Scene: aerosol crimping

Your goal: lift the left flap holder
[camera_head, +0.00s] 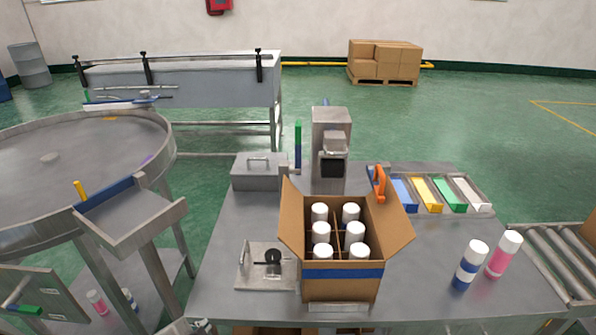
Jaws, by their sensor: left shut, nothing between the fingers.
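An open cardboard box (343,272) with a blue stripe stands on the steel table. Its left flap (291,222) and right flap (393,224) are spread outward. An orange clip-like holder (379,184) stands at the back corner of the right flap. I cannot make out a matching holder on the left flap. Several white-capped cans (321,230) stand upright in the box. What appears to be my left gripper (201,325) shows only as a small grey part at the bottom edge, left of the box and apart from it; it is shut and empty. My right gripper is not in view.
A steel plate with a black knob (273,257) lies left of the box. A crimping machine (331,150) stands behind it. Coloured bins (426,195) are at the back right. Blue and pink cans (470,264) stand at the right. The table's left front is clear.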

